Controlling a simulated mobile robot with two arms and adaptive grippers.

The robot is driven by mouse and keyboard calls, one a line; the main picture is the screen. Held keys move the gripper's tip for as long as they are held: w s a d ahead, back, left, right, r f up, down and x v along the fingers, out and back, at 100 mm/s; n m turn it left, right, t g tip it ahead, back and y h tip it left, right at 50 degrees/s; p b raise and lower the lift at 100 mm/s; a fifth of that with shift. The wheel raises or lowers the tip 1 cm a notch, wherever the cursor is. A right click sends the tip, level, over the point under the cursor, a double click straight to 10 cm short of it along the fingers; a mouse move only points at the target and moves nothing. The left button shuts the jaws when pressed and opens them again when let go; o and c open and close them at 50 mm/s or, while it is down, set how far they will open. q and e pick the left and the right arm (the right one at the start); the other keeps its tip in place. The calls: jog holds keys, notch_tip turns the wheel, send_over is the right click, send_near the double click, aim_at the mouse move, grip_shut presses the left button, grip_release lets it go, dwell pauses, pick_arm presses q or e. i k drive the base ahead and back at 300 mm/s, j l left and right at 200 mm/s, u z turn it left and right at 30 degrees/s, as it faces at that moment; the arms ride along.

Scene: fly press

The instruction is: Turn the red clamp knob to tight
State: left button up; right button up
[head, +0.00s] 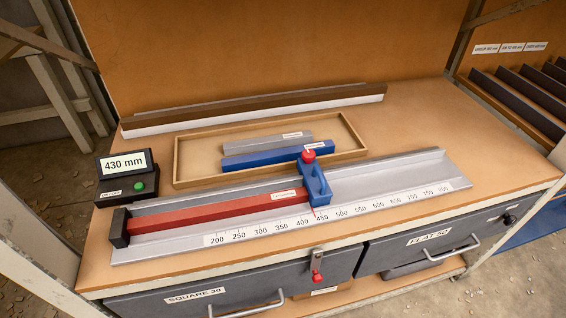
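The red clamp knob (309,156) sits on top of the blue sliding stop (315,182) on the grey measuring rail (400,175). Whether the knob is tight or loose cannot be told. The stop's red pointer is between the 400 and 450 marks on the scale. A red bar (215,212) lies in the rail, between the black end block (119,228) at the left and the blue stop. Neither of my grippers is in view.
A display box (126,175) reading 430 mm with a green button stands at the left. A shallow wooden tray (195,170) behind the rail holds a blue and a grey bar. Long brown and white strips lie at the back. Drawers (420,245) are below the bench's front edge.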

aim_at(309, 154)
jog(key=k+j+z, duration=0.1)
jog(key=z, duration=0.25)
jog(key=k+z, duration=0.1)
jog(key=z, duration=0.25)
jog(key=k+j+z, duration=0.1)
jog(key=z, duration=0.3)
